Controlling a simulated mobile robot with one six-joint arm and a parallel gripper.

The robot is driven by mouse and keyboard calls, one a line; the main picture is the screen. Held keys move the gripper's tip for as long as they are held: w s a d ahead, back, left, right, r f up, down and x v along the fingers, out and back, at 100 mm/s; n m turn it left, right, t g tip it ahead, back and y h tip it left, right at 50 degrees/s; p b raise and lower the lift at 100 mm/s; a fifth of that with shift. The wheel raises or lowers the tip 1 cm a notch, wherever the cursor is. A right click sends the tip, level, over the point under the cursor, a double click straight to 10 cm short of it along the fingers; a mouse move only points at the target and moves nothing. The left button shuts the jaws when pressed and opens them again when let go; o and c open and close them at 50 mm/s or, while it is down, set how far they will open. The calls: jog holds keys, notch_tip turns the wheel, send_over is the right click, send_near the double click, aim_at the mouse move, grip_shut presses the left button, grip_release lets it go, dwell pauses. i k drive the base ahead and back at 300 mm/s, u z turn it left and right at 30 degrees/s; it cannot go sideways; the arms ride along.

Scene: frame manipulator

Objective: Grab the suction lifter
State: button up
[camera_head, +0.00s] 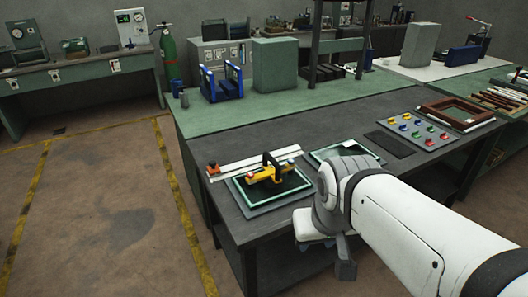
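The suction lifter (272,173) is a yellow bar with a black upright handle. It lies at the front left of the dark work table, over a green-edged dark panel (249,194) on a grey mat. My gripper (330,252) is at the end of my white arm, in front of and to the right of the lifter and apart from it. Its fingers are small and partly hidden by my own wrist, so I cannot tell how wide they stand.
A white straight rail (250,160) lies behind the lifter. A second green-edged frame (345,152) lies to its right, partly hidden by my arm. Further right are a grey board of coloured knobs (418,131) and a brown wooden frame (457,113). Blue racks (222,85) stand behind.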

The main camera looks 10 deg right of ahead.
aim_at(271, 178)
jog(key=i, duration=0.9)
